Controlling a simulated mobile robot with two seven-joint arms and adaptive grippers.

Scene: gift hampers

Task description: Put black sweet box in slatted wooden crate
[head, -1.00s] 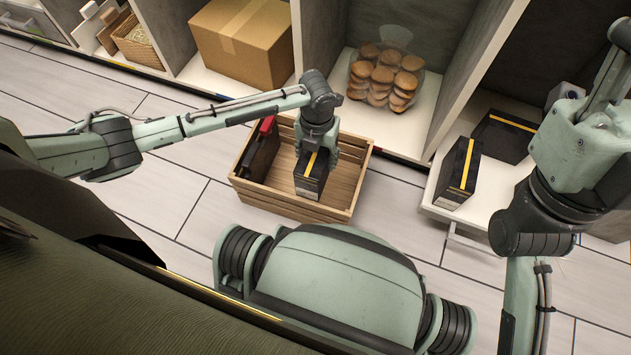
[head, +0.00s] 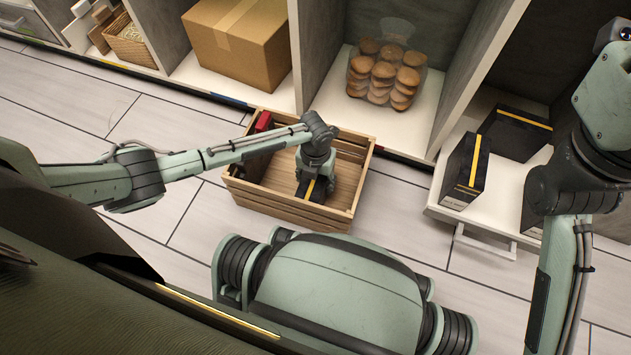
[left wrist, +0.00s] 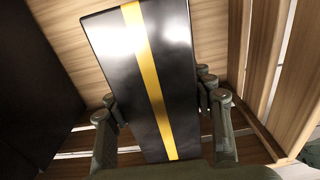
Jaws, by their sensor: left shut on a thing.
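The slatted wooden crate (head: 335,217) stands on the floor in front of the shelves. My left gripper (head: 313,180) reaches down inside it, shut on a black sweet box (head: 311,193) with a yellow stripe. In the left wrist view the black box (left wrist: 178,60) sits between the fingers of my left gripper (left wrist: 165,115), with wooden slats around it. Whether the box touches the crate floor cannot be told. My right arm is at the right of the head view; its gripper is not visible.
A dark item with a red part (head: 263,122) is in the crate's left side. More black boxes with yellow stripes (head: 464,172) stand on a pulled-out white shelf at the right. A cardboard box (head: 240,45) and a bag of round buns (head: 383,75) sit on the shelves.

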